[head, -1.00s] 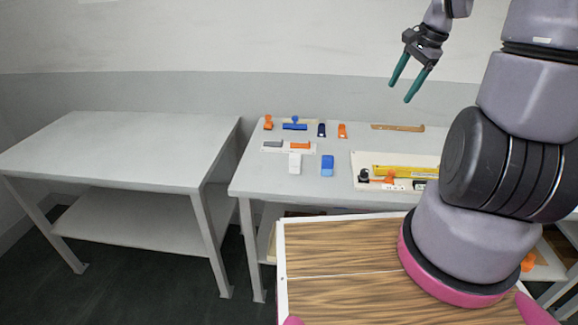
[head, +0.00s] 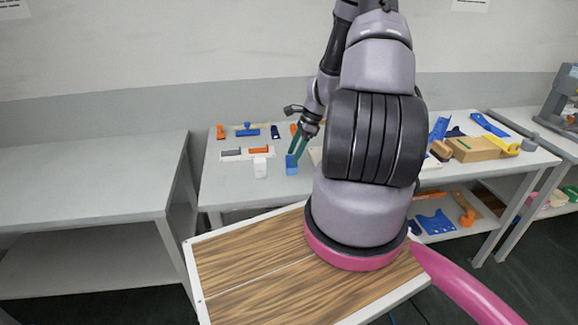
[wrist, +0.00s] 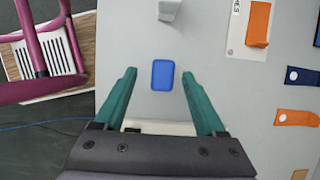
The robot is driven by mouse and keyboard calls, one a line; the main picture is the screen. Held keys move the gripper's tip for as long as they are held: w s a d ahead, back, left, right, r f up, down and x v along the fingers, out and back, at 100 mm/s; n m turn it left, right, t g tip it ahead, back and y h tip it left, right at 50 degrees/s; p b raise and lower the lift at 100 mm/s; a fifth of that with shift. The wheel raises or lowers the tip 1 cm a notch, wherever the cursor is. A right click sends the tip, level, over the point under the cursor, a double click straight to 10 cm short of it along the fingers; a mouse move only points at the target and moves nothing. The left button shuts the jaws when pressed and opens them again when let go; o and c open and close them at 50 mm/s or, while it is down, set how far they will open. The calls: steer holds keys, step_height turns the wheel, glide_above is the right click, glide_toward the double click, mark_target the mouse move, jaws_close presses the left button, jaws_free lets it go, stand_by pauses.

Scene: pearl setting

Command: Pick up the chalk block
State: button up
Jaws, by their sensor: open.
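A small blue block (head: 291,168) stands near the front of the grey workbench. It also shows in the wrist view (wrist: 162,75). A white block (head: 260,168) stands just left of it, and it shows at the top of the wrist view (wrist: 168,10). No label shows which is the chalk block. My gripper (head: 297,151) is open, its teal fingers pointing down at the blue block. In the wrist view the blue block appears between the fingertips (wrist: 158,73) with clear space on both sides. I cannot tell the height of the fingertips above it.
Behind the blocks are a pale panel with an orange piece (head: 258,149), a blue tool (head: 248,130), a navy piece (head: 275,131) and an orange piece (head: 221,131). The empty grey table (head: 90,175) is at left. A wooden box (head: 474,148) stands at right.

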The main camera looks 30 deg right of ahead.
mark_target(288, 164)
steer(key=x, duration=0.5)
steer(key=shift+w+f, duration=0.25)
steer(key=shift+f, duration=0.1)
jaws_close()
